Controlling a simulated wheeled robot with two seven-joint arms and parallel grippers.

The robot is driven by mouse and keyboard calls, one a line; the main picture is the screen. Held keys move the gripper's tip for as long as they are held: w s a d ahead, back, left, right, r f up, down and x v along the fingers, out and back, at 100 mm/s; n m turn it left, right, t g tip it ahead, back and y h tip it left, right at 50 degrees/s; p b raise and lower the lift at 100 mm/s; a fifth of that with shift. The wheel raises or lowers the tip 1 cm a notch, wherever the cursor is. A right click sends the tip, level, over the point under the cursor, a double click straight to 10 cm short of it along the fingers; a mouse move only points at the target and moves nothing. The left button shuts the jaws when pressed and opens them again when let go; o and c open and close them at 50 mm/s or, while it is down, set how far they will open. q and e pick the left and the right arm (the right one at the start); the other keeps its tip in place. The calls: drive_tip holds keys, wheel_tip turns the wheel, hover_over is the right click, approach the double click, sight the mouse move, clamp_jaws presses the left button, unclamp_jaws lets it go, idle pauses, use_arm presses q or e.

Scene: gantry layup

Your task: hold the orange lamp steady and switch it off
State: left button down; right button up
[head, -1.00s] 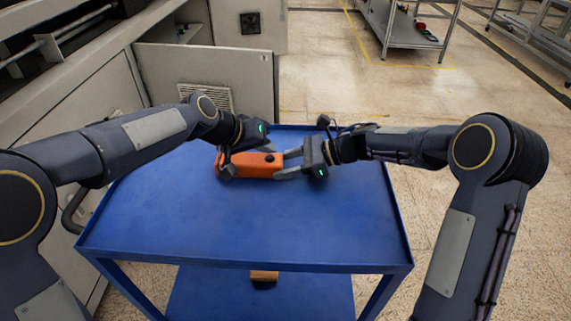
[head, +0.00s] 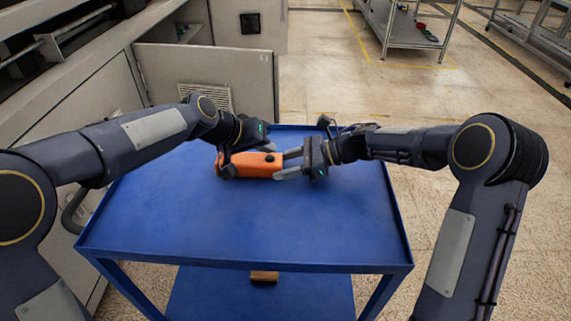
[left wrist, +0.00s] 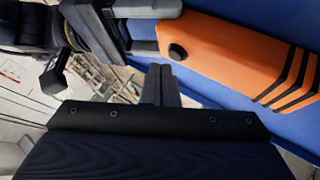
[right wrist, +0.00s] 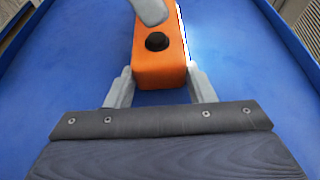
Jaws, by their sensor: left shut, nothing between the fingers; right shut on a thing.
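The orange lamp (head: 250,165) lies on its side on the blue cart top near the far edge. Its round black button (head: 270,158) faces up and also shows in the left wrist view (left wrist: 177,53) and right wrist view (right wrist: 157,41). A bright white strip runs along one side of the lamp in the right wrist view. My right gripper (head: 283,164) is shut on the lamp's button end, a finger on each side (right wrist: 160,85). My left gripper (head: 227,158) is shut and empty by the lamp. In the left wrist view its closed fingertips (left wrist: 160,70) are just off the button.
The blue cart top (head: 245,220) is clear in front of the lamp and has a raised rim. A small brown block (head: 264,275) lies on the lower shelf. A grey machine with an open door (head: 205,75) stands at the left. A metal rack (head: 410,35) stands behind.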

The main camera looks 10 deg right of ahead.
sight(266, 161)
use_arm(q)
drive_tip(key=shift+f, duration=0.15)
drive_tip(key=shift+f, duration=0.45)
idle(0.7)
drive_tip(key=shift+r, duration=0.6)
wheel_tip(266, 161, up, 6)
idle(0.7)
